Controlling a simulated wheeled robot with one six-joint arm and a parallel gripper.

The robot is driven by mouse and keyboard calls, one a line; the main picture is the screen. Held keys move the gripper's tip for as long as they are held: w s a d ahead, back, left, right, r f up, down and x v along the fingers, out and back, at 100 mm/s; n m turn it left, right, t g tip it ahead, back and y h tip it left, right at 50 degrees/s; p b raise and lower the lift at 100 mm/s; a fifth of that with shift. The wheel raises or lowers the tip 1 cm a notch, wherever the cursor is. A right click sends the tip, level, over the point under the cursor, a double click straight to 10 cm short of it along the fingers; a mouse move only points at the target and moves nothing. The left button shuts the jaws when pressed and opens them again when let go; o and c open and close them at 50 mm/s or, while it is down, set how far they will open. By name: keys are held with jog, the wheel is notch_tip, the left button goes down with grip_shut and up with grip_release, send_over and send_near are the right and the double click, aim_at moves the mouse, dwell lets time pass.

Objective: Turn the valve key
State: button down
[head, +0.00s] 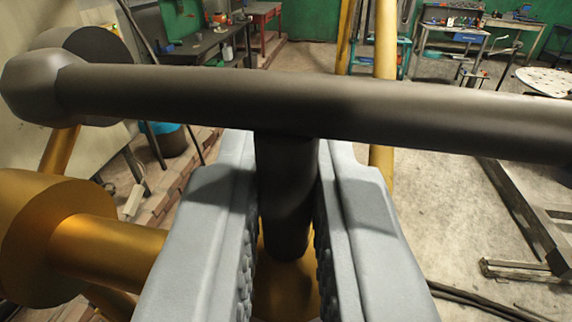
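The valve key is a dark grey T-shaped piece. Its long crossbar (330,106) spans the head view from left to right, with a thick rounded end at the left; the right end runs out of the frame. Its stem (287,195) drops from under the crossbar to a gold part (285,285) below. My gripper (287,215) has two grey fingers with ridged inner pads, one on each side of the stem, beneath the crossbar. The fingers look closed on the stem, with only thin gaps near its foot. The crossbar hides the area just behind it.
A gold cylinder and pipe (110,250) stand close at the left. Gold posts (385,40) rise behind the crossbar. Workbenches (475,30) stand at the back, and a dark metal frame (525,210) lies at the right. The concrete floor (440,200) shows right of my gripper.

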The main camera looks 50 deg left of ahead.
jog(key=m+t+h, duration=0.3)
jog(key=h, duration=0.1)
jog(key=shift+a+m+h, duration=0.1)
jog(key=shift+m+h, duration=0.3)
jog(key=shift+m+t+h, duration=0.8)
jog(key=shift+m+h, duration=0.1)
jog(key=shift+h, duration=0.4)
jog(key=shift+m+t+h, duration=0.4)
jog(key=shift+m+h, duration=1)
jog(key=shift+h, duration=0.8)
jog(key=c, duration=1.5)
grip_release()
